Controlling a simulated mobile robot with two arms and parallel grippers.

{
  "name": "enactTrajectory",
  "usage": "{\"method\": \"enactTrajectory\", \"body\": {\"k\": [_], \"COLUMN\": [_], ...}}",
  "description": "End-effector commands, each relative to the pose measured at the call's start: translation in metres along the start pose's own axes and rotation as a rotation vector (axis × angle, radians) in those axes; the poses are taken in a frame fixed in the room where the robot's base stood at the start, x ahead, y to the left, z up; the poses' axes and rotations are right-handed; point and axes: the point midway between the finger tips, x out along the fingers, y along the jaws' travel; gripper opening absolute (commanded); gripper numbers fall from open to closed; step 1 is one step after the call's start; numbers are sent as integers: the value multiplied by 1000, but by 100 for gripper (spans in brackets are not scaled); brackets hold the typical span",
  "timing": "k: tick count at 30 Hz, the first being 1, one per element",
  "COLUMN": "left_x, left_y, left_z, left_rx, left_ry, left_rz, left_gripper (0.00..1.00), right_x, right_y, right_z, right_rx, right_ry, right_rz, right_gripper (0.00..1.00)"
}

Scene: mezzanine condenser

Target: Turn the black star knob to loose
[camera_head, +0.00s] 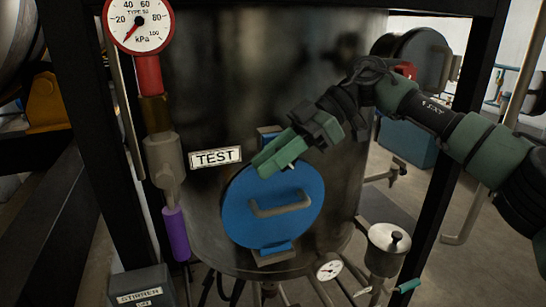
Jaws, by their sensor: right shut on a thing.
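A round blue hatch cover (273,229) with a bar handle sits on the front of the dark metal vessel (270,70). My right gripper (272,164) comes in from the right, with its green fingers at the cover's upper edge. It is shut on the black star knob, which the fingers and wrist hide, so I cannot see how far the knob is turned. A small pale metal piece shows beside the fingertips. My left gripper is not in view.
A kPa gauge (138,24) on a red fitting and a purple-ended pipe (175,232) stand left of the vessel. A TEST label (215,157) is left of the cover. Black frame posts (466,100) flank the vessel. A metal pot (388,249) and small gauge (329,270) sit lower right.

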Motion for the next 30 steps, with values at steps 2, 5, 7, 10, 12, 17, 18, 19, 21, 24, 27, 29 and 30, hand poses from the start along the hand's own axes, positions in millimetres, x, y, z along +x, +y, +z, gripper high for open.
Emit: {"method": "enactTrajectory", "body": {"k": [2, 5, 7, 10, 12, 17, 18, 19, 21, 24, 27, 29, 30], "left_x": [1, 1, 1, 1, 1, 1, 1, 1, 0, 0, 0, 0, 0], "left_y": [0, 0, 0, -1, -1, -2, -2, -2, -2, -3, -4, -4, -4], "left_z": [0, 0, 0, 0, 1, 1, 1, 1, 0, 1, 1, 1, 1], "left_rx": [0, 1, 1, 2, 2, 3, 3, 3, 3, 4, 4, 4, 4], "left_ry": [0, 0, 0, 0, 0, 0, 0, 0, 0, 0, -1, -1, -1], "left_rz": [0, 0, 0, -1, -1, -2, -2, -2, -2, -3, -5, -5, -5], "left_gripper": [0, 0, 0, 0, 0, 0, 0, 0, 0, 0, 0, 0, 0], "right_x": [7, 7, 7, 7, 7, 7, 7, 7, 6, 4, 3, 3, 3], "right_y": [-2, -2, -2, -2, -2, -2, -2, -2, -1, -1, -1, 0, 0], "right_z": [3, 4, 4, 4, 4, 5, 4, 4, 4, 3, 2, 2, 2], "right_rx": [1, 2, 2, 3, 3, 4, 4, 3, 3, 2, 2, 2, 2], "right_ry": [-22, -33, -36, -36, -36, -35, -34, -34, -33, -31, -30, -30, -30], "right_rz": [-13, -13, -13, -14, -14, -14, -14, -13, -11, -8, -6, -5, -4], "right_gripper": [0, 0, 0, 0, 0, 30, 41, 44, 44, 44, 44, 44, 44]}}
